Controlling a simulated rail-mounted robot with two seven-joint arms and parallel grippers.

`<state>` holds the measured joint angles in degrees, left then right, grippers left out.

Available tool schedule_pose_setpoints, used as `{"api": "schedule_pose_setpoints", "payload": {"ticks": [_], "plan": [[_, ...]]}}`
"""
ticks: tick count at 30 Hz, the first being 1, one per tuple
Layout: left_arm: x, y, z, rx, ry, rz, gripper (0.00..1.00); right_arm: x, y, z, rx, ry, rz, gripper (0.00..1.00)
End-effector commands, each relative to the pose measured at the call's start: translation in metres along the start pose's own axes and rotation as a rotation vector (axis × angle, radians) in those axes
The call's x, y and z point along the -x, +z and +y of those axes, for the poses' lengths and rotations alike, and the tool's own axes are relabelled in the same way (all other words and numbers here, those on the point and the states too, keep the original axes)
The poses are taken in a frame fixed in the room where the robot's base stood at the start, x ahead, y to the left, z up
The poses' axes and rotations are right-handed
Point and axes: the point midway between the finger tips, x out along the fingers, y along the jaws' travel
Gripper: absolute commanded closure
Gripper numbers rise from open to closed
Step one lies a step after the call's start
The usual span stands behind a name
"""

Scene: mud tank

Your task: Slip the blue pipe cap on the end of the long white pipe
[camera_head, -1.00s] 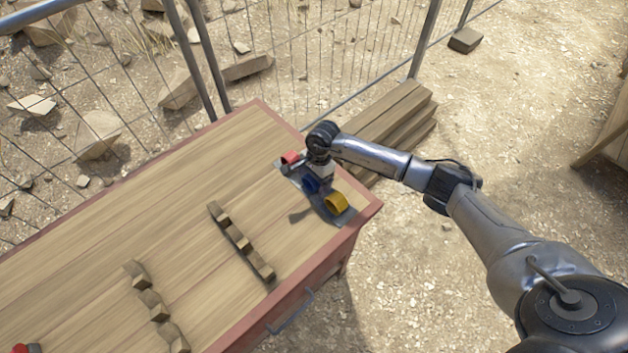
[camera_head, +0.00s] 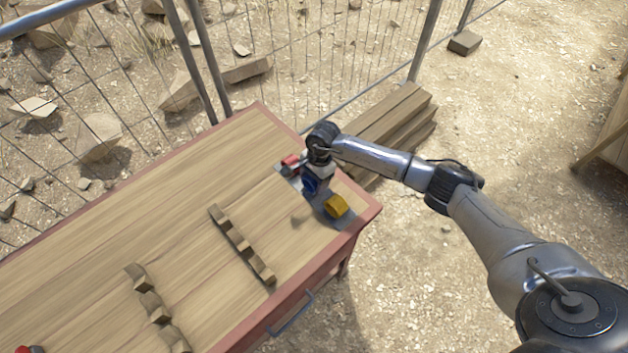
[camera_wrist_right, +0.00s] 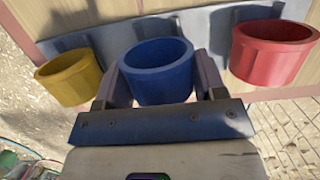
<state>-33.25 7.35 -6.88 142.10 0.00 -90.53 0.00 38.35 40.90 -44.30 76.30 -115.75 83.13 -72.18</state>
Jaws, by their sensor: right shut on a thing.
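My right gripper (camera_head: 313,184) is over the far right end of the wooden table. It is shut on the blue pipe cap (camera_head: 309,187). In the right wrist view the blue cap (camera_wrist_right: 158,72) sits between the two fingers, its open mouth towards the camera. A yellow cap (camera_wrist_right: 70,78) and a red cap (camera_wrist_right: 272,52) flank it in front of a grey holder (camera_wrist_right: 212,40). I cannot tell whether the blue cap still touches the holder. The long white pipe is not seen in these views. My left gripper is not in view.
Two notched wooden supports (camera_head: 241,243) (camera_head: 155,307) lie on the table (camera_head: 130,225). A red object (camera_head: 30,350) is cut off at the lower left. A wire fence (camera_head: 300,50) and stacked planks (camera_head: 392,120) stand beyond the table. The table between the supports is clear.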

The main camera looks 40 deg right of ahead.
Motion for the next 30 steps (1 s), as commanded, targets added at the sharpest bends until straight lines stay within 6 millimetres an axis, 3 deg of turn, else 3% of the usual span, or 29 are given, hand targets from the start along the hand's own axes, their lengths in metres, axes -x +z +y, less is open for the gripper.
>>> {"api": "schedule_pose_setpoints", "payload": {"ticks": [18,30], "plan": [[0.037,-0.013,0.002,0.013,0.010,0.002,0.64,0.061,0.012,0.000,0.000,-0.001,0.001,0.51],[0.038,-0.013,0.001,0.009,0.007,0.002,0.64,0.065,0.013,0.000,0.001,0.000,0.000,0.51]]}}
